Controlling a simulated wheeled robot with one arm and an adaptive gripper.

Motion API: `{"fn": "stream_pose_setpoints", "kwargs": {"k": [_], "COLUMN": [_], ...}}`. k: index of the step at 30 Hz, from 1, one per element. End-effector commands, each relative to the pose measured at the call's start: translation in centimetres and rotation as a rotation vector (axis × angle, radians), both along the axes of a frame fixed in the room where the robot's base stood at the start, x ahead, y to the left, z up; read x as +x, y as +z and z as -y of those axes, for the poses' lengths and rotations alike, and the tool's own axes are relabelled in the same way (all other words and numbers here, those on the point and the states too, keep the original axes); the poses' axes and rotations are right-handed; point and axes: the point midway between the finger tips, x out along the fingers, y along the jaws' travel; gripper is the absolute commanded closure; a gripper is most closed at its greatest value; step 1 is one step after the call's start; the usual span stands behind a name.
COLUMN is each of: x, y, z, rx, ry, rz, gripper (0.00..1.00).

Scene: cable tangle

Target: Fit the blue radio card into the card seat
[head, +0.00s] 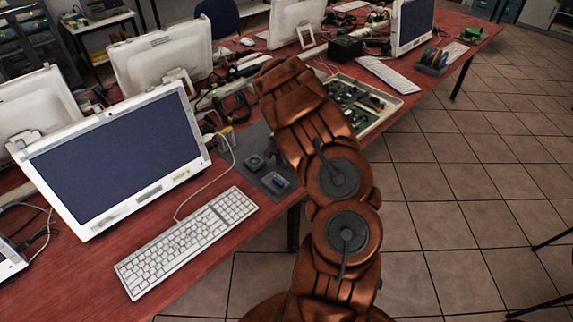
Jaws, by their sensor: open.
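A small blue piece, which looks like the blue radio card (279,182), lies in or on a small grey holder on a dark grey mat (246,140) at the table's front edge. A dark square block (255,162) sits on the mat just left of and behind it; it may be the card seat, but I cannot tell at this size. My copper-coloured arm reaches up over the mat's right side and hides part of it. My gripper is not visible; the arm's far end hides that area.
A white keyboard (188,240) and a monitor (118,158) stand left of the mat, with a white cable (231,155) running between. A pale tray of green circuit boards (396,103) lies beyond my arm. Tangled cables (238,103) lie behind the mat.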

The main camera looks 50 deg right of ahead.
Motion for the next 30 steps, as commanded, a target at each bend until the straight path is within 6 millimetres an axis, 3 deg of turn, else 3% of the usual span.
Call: {"fn": "stream_pose_setpoints", "kwargs": {"k": [5, 20, 30], "x": [0.01, 0.01, 0.07], "y": [0.01, 0.03, 0.49], "z": [0.02, 0.03, 0.06], "rx": [-0.001, -0.001, -0.003], "ry": [0.0, 0.0, 0.001], "rz": [0.0, 0.0, 0.001], "gripper": [0.46, 0.98, 0.98]}}
